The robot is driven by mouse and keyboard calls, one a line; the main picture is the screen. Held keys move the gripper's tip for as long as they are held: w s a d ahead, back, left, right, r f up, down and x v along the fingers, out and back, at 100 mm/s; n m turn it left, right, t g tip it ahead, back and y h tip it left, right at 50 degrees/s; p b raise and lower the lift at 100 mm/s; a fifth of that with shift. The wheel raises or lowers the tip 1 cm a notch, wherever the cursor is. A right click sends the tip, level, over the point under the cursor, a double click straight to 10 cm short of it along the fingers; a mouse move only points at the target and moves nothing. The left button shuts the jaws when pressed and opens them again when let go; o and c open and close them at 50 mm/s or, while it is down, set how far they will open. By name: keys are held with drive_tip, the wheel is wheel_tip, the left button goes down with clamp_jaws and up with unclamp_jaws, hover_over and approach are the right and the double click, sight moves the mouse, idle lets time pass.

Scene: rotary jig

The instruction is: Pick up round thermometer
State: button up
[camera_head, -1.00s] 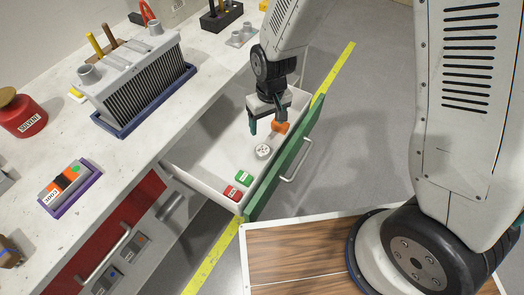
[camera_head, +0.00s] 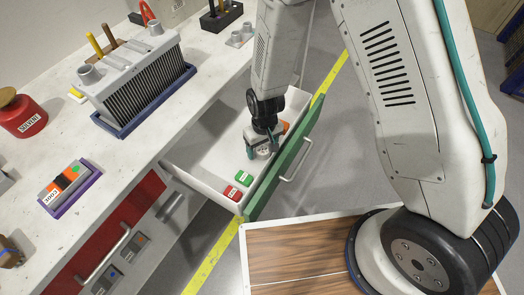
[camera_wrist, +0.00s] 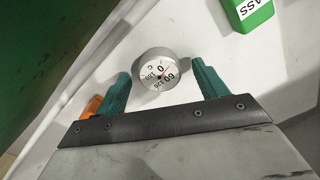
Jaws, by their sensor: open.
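The round thermometer (camera_wrist: 157,69) is a small grey disc with a white dial. It lies face up on the floor of the open white drawer. In the head view the round thermometer (camera_head: 264,153) is partly hidden by the fingers. My gripper (camera_head: 263,146) is open and points down into the drawer, over the thermometer. In the wrist view my gripper (camera_wrist: 160,80) has one green finger at each side of the dial, with a visible gap on both sides. The thermometer is not held.
The drawer's green front (camera_head: 284,165) rises close beside my gripper. A green block (camera_head: 244,177) and a red block (camera_head: 233,193) lie near the drawer's front end. An orange thing (camera_wrist: 93,107) sits beside the left finger in the wrist view. The workbench (camera_head: 50,130) borders the drawer.

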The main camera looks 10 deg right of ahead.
drive_tip(key=c, duration=1.1)
drive_tip(key=shift+r, duration=0.2)
